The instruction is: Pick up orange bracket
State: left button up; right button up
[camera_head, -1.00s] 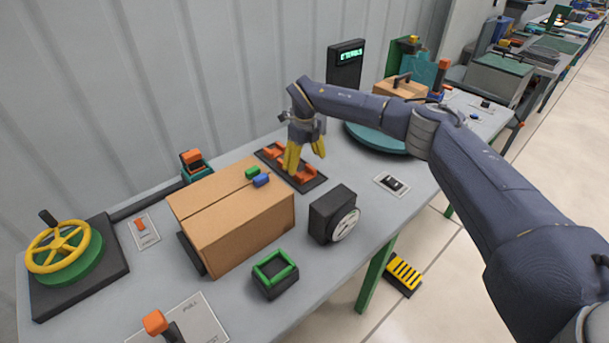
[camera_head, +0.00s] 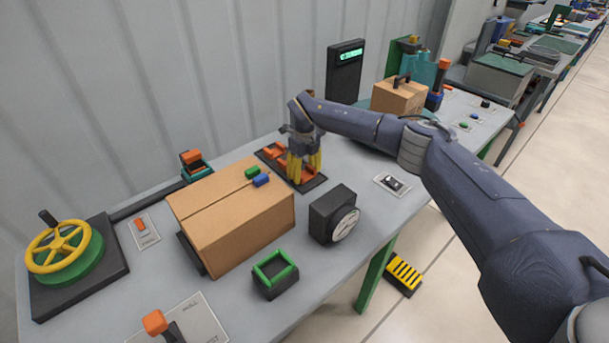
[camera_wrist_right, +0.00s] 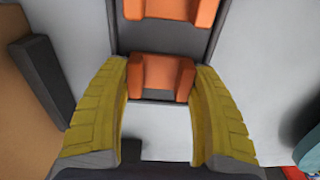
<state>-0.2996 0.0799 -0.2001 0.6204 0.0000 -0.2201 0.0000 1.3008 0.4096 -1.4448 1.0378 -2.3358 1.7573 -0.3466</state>
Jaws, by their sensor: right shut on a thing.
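The orange bracket (camera_wrist_right: 160,76) sits at the near end of a dark tray (camera_wrist_right: 165,42) in the right wrist view. My right gripper (camera_head: 304,180) is down at the tray in the head view, its yellow fingers pointing downward. In the wrist view the fingers are on either side of the bracket, shut on it. The fingers partly hide the bracket in the head view. A second orange piece (camera_wrist_right: 170,8) lies farther along the same tray, also seen in the head view (camera_head: 274,153). My left gripper is not in view.
A cardboard box (camera_head: 240,222) with green and blue blocks on top stands left of the tray. A black block with a white dial (camera_head: 334,213) stands in front. A green-rimmed bin (camera_head: 275,273) and a yellow handwheel (camera_head: 58,247) are nearer and left. The table (camera_head: 375,215) has free room right of the dial.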

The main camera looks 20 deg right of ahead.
jog(key=c, duration=0.3)
jog(key=shift+r, duration=0.1)
jog(key=shift+c, duration=0.2)
